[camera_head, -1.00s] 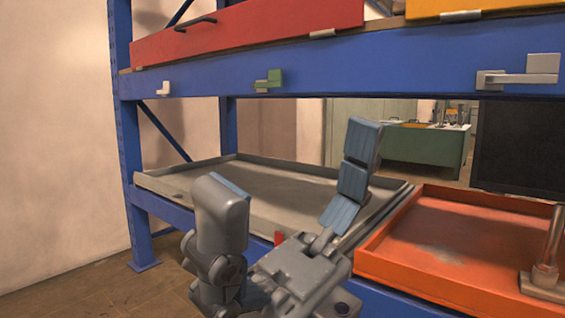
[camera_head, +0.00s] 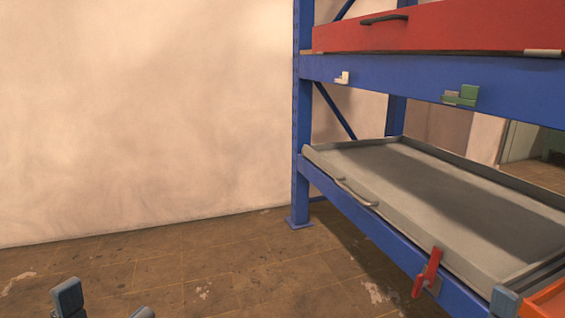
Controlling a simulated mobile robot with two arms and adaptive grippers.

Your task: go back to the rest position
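My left gripper (camera_head: 105,307) shows only at the bottom left edge. Two grey fingertips stand apart there with floor between them, so it looks open and empty. The rest of that gripper and its arm are below the picture. A single blue-grey tip (camera_head: 505,302) shows at the bottom right, in front of the rack's lower beam. It looks like a finger of my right gripper. Its other finger is out of view, so its opening cannot be told.
A blue rack (camera_head: 301,120) stands at the right. It holds a grey tray (camera_head: 400,190) low down and a red drawer (camera_head: 430,27) above. A red latch (camera_head: 427,272) sticks out from the lower beam. The floor (camera_head: 200,275) at the left is clear up to a beige wall (camera_head: 140,110).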

